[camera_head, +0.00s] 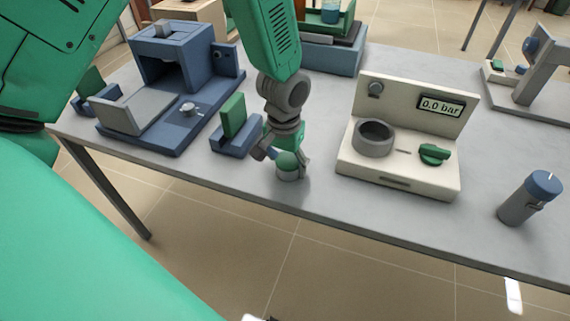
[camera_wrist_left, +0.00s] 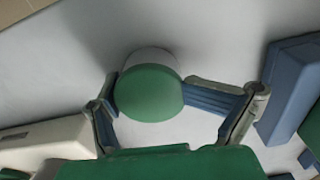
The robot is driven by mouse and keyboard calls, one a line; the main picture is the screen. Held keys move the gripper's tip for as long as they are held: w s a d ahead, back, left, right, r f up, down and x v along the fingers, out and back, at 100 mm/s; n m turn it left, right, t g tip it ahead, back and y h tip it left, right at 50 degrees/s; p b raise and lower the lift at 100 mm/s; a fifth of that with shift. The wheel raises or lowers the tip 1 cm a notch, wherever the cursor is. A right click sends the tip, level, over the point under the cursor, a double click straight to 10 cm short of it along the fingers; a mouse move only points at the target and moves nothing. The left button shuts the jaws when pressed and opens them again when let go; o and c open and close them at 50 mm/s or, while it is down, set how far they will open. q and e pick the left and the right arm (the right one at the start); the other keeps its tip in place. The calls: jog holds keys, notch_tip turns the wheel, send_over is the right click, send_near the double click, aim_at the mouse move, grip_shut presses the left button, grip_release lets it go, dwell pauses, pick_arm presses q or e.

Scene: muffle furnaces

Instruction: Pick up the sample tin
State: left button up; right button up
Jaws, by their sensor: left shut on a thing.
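The sample tin (camera_head: 287,173) is a small round tin with a green lid and a pale grey body. It stands near the front edge of the grey table (camera_head: 240,177). My left gripper (camera_head: 282,163) reaches down over it from above and is shut on it. In the left wrist view the green lid (camera_wrist_left: 148,93) lies between the two fingertips (camera_wrist_left: 149,95), one on each side, and part of the pale body shows beyond it. The tin looks upright, and I cannot tell whether it touches the table. My right gripper is not in view.
A blue holder with a green block (camera_head: 233,118) stands just left of the tin. A cream device reading 0.0 bar (camera_head: 405,130) stands to the right. A blue-grey machine (camera_head: 170,90) is at the left, and a blue-capped cylinder (camera_head: 530,198) at the far right.

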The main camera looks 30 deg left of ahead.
aim_at(281, 158)
pick_arm(q)
jog(key=shift+s+a, duration=0.25)
jog(key=shift+a, duration=0.15)
jog(key=r, duration=0.2)
jog(key=shift+w+a+r+p, duration=0.25)
jog(key=shift+r+p, duration=0.05)
jog(key=shift+p, duration=0.1)
grip_shut()
jog(key=r, duration=0.4)
jog(key=r+p, duration=0.1)
jog(key=r, duration=0.1)
jog(key=shift+s+d+r, duration=0.1)
jog(key=shift+d, duration=0.15)
jog(key=shift+d+r, duration=0.2)
jog(key=shift+r, duration=0.25)
jog(key=shift+a, duration=0.1)
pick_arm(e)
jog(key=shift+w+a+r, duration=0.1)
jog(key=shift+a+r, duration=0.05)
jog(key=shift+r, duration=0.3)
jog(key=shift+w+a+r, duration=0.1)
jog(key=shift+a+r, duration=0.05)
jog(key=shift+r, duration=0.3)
pick_arm(q)
jog(key=shift+a, duration=0.1)
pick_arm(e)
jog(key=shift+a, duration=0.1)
